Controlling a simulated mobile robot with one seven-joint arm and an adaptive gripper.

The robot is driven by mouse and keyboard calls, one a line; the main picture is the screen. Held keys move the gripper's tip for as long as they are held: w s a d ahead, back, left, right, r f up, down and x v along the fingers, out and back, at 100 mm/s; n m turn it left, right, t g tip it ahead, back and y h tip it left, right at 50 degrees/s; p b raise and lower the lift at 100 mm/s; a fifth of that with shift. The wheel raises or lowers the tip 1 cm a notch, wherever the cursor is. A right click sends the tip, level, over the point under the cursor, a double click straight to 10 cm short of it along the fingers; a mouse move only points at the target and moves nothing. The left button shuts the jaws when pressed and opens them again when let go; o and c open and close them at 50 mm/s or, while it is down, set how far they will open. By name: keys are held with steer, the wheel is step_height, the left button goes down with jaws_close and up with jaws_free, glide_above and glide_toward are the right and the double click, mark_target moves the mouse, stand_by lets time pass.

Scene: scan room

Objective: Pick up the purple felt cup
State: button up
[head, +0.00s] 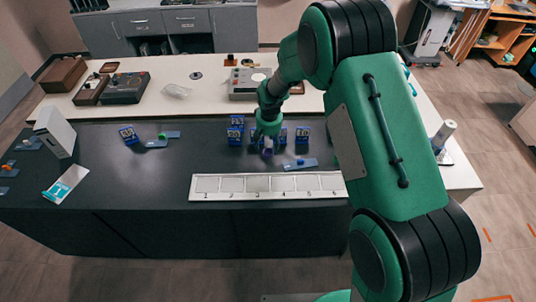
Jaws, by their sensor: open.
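My green arm reaches over the dark bench, and my gripper (267,146) points down near its middle. The gripper is open. A small purple object (267,153), which looks like the felt cup, shows at the fingertips, low on the bench. The gripper hides part of it, and I cannot tell whether the fingers touch it.
Several blue numbered blocks (235,136) stand close around the gripper. A white numbered tray (268,196) lies along the bench's front edge. A white box (55,132) stands far left.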

mark_target(268, 154)
steer(key=shift+w+f+b, duration=0.15)
steer(key=shift+f+b, duration=0.15)
steer(key=shift+f, duration=1)
steer(key=shift+w+f+b, duration=0.1)
steer(key=shift+f+b, duration=0.2)
steer(key=shift+f, duration=1)
steer(key=shift+c, duration=0.2)
steer(key=c, duration=0.8)
